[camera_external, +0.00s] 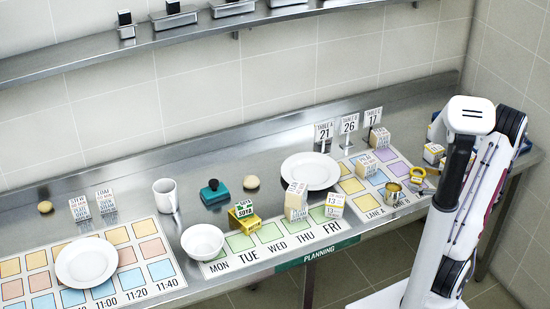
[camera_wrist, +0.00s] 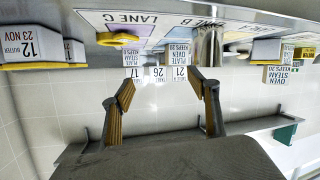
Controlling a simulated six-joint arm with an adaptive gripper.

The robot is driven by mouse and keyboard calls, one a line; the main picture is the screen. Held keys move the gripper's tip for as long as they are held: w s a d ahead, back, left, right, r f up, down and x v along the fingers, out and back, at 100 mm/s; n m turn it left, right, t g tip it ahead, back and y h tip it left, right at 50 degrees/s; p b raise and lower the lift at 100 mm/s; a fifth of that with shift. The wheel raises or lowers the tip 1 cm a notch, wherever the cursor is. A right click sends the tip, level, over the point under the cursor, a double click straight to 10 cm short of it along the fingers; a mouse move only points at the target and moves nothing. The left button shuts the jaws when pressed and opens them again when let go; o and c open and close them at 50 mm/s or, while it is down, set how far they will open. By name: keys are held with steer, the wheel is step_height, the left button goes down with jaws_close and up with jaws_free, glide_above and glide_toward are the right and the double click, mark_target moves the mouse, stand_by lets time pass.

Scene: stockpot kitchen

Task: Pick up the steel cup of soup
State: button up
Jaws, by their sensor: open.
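The steel cup (camera_external: 392,194) stands on the lane sheet at the right part of the counter, in the external view. It looks small, metallic and upright; its contents are hard to make out. In the wrist view, which is upside down, a shiny steel cylinder (camera_wrist: 209,46) that looks like the cup stands near the top, right of centre. My gripper (camera_wrist: 166,76) is open and empty in the wrist view, its two fingers wide apart. The cylinder appears beyond the right finger, apart from it. In the external view my gripper is hidden behind my arm.
A yellow ring-shaped thing (camera_external: 417,174) lies close right of the cup. Labelled boxes (camera_external: 366,164) and table-number signs (camera_external: 349,124) stand behind it. A white plate (camera_external: 310,171), a bowl (camera_external: 202,242) and a mug (camera_external: 165,195) are further left. A shelf (camera_external: 190,38) runs along the wall.

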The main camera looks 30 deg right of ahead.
mark_target(393, 190)
steer(key=s+a+f+y, duration=0.1)
steer(key=a+f+t+y, duration=0.1)
steer(key=a, duration=0.1)
steer(key=s+a+f+y, duration=0.1)
steer(key=a, duration=0.1)
steer(key=shift+s+f+t+y, duration=0.2)
steer(key=shift+s+t+y, duration=0.1)
steer(key=shift+s+t, duration=0.1)
steer(key=shift+s+a+f+t+y, duration=0.2)
steer(key=shift+s+a+y, duration=0.05)
steer(key=shift+a, duration=0.15)
steer(key=shift+s+a+f+t+y, duration=0.15)
steer(key=shift+s+a+t+y, duration=0.1)
steer(key=shift+a, duration=0.15)
steer(key=shift+w, duration=0.1)
steer(key=shift+x, duration=1.25)
steer(key=shift+x, duration=2.65)
steer(key=shift+d+r, duration=0.1)
steer(key=shift+d, duration=0.1)
steer(key=shift+c, duration=0.4)
steer(key=c, duration=1.3)
steer(key=shift+o, duration=0.2)
